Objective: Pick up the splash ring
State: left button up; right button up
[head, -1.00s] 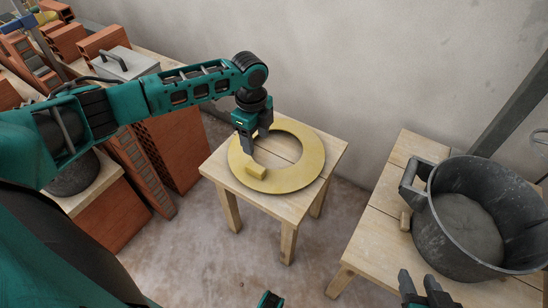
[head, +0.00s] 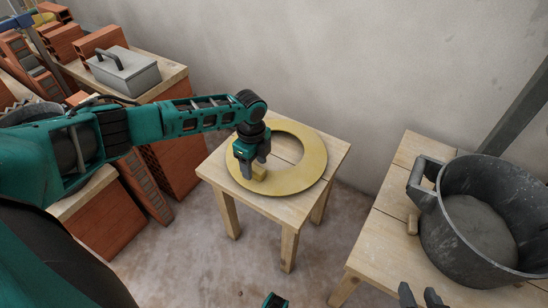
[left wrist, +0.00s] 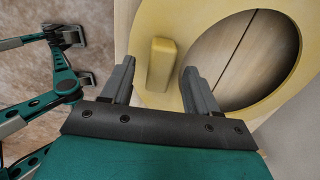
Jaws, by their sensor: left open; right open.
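The splash ring (head: 304,177) is a flat yellow ring lying on a small wooden stool, with a raised yellow block-shaped grip on its near left part. In the left wrist view the ring (left wrist: 188,28) fills the upper right, and its grip block (left wrist: 161,64) stands between my fingers. My left gripper (head: 253,179) is open at the grip block, one finger on either side; the left wrist view shows the open jaws (left wrist: 158,84) too. Whether the fingers touch the block, I cannot tell. My right gripper (head: 423,295) is open and empty at the bottom edge, beside the right table.
The stool (head: 284,207) has bare wood around the ring. A black bucket (head: 446,232) of grey material stands on the right table (head: 376,248). The wall is close behind.

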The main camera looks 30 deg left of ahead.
pick_arm(q)
jog(key=shift+f, duration=0.55)
jog(key=shift+r, duration=0.1)
jog(key=shift+c, duration=0.4)
grip_shut()
